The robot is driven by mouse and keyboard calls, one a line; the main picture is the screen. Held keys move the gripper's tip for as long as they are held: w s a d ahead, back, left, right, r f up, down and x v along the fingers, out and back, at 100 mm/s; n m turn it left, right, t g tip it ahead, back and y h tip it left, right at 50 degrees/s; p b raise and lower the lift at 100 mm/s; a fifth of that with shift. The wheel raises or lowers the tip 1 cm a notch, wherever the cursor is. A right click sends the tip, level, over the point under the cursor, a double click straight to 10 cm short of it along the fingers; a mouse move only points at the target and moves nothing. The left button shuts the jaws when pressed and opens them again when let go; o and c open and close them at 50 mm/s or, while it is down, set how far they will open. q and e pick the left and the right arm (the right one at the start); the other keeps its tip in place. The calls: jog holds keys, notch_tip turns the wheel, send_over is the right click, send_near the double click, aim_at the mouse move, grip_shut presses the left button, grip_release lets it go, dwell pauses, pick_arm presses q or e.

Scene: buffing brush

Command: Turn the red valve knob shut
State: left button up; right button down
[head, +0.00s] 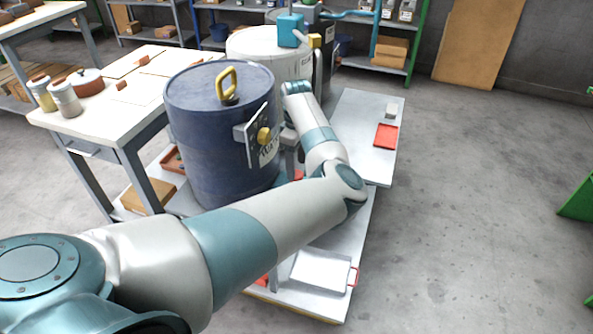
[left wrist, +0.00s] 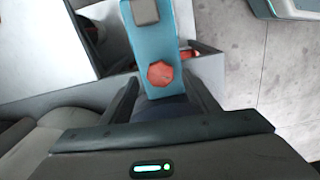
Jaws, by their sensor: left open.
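The red valve knob (left wrist: 160,73) shows in the left wrist view as a faceted disc on a teal valve body (left wrist: 158,35) with a grey square block at its top. My left gripper (left wrist: 161,84) is open, with one finger on each side of the teal body and the knob lined up between the tips. A gap shows on both sides of the knob; I cannot tell the depth between it and the tips. In the head view my left gripper (head: 288,138) is partly hidden beside the blue drum, and I cannot make out the red knob. My right gripper is not in view.
The blue drum (head: 205,135) carries a yellow handle (head: 229,84) and a plate with a yellow knob (head: 264,136). A pale drum (head: 262,45) stands behind. A grey bench (head: 360,120) holds a red tray (head: 386,136).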

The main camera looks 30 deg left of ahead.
pick_arm(q)
jog(key=shift+f, duration=1.55)
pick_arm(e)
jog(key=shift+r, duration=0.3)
pick_arm(q)
jog(key=shift+c, duration=0.5)
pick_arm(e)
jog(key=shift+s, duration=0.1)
pick_arm(q)
jog(key=c, duration=0.9)
jog(key=shift+c, duration=0.2)
